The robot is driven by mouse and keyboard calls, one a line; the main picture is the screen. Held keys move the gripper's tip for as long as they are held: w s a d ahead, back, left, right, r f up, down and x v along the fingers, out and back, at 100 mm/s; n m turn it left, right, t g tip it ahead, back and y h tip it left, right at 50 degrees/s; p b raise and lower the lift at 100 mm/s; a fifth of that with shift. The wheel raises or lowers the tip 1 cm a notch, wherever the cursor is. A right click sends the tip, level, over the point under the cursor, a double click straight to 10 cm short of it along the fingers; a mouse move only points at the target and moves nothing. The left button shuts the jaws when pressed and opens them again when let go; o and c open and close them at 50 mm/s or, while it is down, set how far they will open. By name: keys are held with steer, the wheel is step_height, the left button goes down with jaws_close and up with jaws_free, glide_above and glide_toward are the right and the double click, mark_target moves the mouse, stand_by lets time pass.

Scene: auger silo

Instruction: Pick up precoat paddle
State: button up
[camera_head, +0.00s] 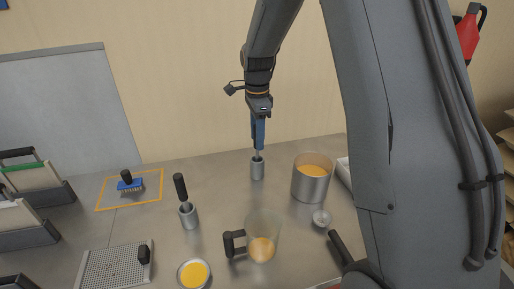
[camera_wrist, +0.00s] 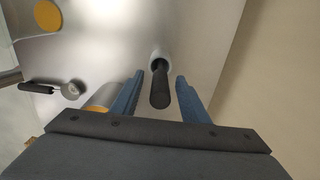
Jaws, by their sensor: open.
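A dark-handled tool (camera_wrist: 160,92), which may be the precoat paddle, stands upright in a small grey metal cup (camera_head: 257,170). My gripper (camera_head: 258,143) is directly above that cup, pointing down, and hides most of the handle in the head view. In the wrist view my gripper (camera_wrist: 160,78) is open, with one blue finger on each side of the handle. Gaps show on both sides, so it is not gripped. A second black-handled tool (camera_head: 181,188) leans in another grey cup (camera_head: 189,215) to the left. No label shows which tool is the paddle.
A metal pot (camera_head: 311,184) with orange contents stands close right of the gripper. A clear jug (camera_head: 263,230), a dish of yellow material (camera_head: 194,273) and a black-handled ladle (camera_head: 322,218) are nearer. A blue brush (camera_head: 130,184) lies in an orange outline. The wall rises behind.

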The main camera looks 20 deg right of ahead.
steer(key=shift+f+p, duration=1.2)
steer(key=shift+f, duration=1.45)
steer(key=shift+c, duration=0.2)
jaws_close()
